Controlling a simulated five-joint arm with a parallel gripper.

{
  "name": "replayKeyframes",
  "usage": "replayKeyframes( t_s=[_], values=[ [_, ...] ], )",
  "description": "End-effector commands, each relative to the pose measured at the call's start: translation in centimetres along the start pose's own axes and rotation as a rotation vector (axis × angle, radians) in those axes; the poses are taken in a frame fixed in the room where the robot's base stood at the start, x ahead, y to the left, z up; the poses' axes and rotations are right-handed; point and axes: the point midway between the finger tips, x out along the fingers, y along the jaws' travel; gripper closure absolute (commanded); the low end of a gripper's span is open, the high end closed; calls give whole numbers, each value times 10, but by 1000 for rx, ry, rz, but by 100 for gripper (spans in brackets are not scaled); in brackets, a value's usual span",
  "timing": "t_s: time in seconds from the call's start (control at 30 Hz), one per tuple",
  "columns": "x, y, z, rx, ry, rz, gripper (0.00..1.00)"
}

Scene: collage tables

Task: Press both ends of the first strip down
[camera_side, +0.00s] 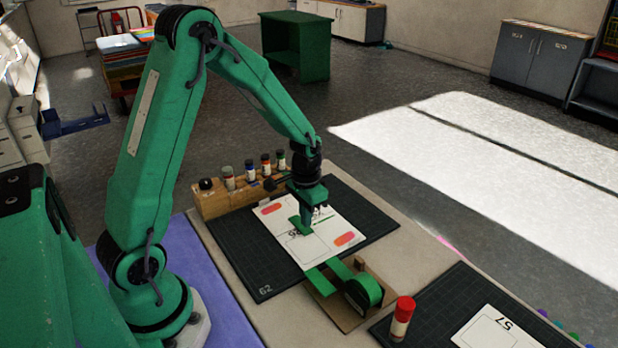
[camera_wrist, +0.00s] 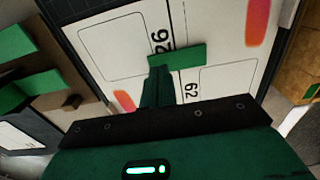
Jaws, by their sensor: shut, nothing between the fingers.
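A white card (camera_side: 290,246) with printed boxes, numbers and two pink-orange patches lies on a dark gridded mat (camera_side: 240,255). A short green strip (camera_side: 324,220) lies across the middle of the card; it also shows in the wrist view (camera_wrist: 182,56), beside the printed numbers. My gripper (camera_side: 304,231) is shut and empty, pointing down over the card. In the wrist view its fingertips (camera_wrist: 160,70) are at the strip's left end and overlap it in the picture. I cannot tell whether they touch it. The strip's right end is uncovered.
A holder with a green roll (camera_side: 364,290) and two more green strips (camera_side: 322,281) stands at the card's near edge. A wooden rack (camera_side: 212,205) of capped bottles stands behind. A red-capped glue stick (camera_side: 402,318) stands by a second mat with another card (camera_side: 490,332).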

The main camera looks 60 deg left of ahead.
Motion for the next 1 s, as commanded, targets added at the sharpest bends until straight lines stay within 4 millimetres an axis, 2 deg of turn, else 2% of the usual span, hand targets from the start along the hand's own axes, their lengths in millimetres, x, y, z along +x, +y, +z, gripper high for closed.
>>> replayKeyframes(
  t_s=[1.0],
  values=[
    [14,0,0,0,0,0,100]
  ],
)
